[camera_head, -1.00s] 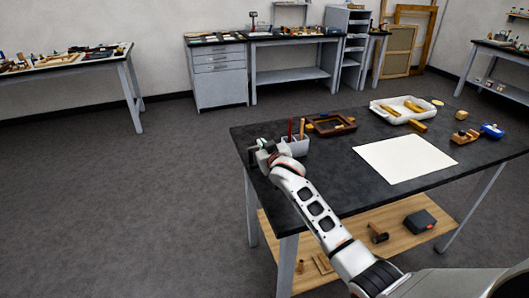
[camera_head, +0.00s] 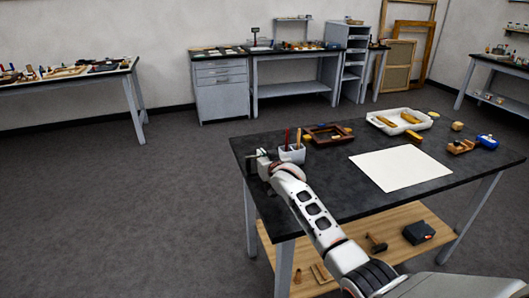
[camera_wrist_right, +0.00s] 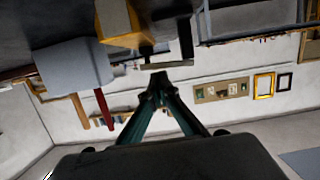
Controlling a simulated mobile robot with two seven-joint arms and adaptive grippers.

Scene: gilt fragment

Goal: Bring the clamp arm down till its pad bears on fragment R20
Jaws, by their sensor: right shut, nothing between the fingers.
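My right gripper (camera_head: 261,164) is at the left end of the dark worktable, beside the white cup, small and partly covered by my own wrist. In the right wrist view its two teal fingers (camera_wrist_right: 160,86) meet at the tips with nothing between them. Just past the tips is a dark bar with a pale lower edge (camera_wrist_right: 166,65), perhaps the clamp arm; I cannot tell whether the fingers touch it. A gold-brown block (camera_wrist_right: 119,22), perhaps fragment R20, is close by. Whether any pad touches the block is not clear. My left gripper is not in view.
The white cup (camera_head: 292,155) with a red and a tan handle stands right beside the gripper; it also shows in the wrist view (camera_wrist_right: 72,66). A brown frame (camera_head: 327,134), white sheet (camera_head: 399,170) and white tray (camera_head: 374,123) lie farther right on the worktable (camera_head: 335,190).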

